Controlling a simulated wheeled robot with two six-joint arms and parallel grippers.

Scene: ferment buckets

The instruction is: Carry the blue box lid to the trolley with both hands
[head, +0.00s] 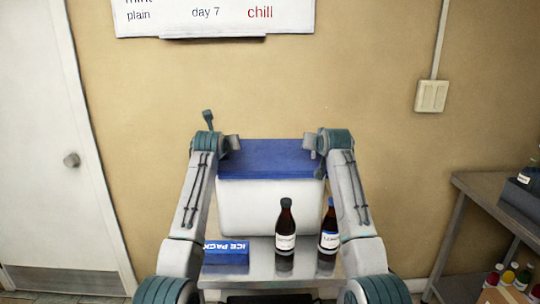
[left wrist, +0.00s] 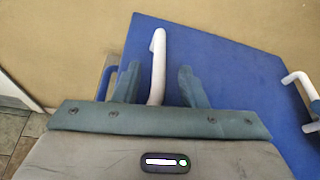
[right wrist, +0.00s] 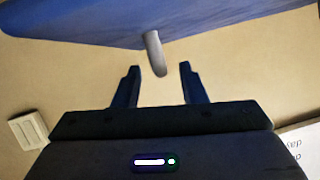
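The blue box lid (head: 270,160) sits on top of a white box (head: 268,208) in the head view. In the left wrist view the lid (left wrist: 230,75) carries a white handle (left wrist: 157,60) on the near side and another handle (left wrist: 302,85) at the right. My left gripper (left wrist: 157,88) is open, with the near handle between its fingers and no clear contact. In the right wrist view the lid (right wrist: 120,18) is at the top. A pale handle (right wrist: 154,52) ends just beyond my right gripper (right wrist: 158,85), which is open and empty.
The box stands on a steel surface (head: 270,262) with a blue ice pack (head: 226,252) and two dark bottles (head: 286,228) (head: 329,230) in front. A steel shelved table (head: 490,190) with several bottles is at the right. The wall is close behind; a door is left.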

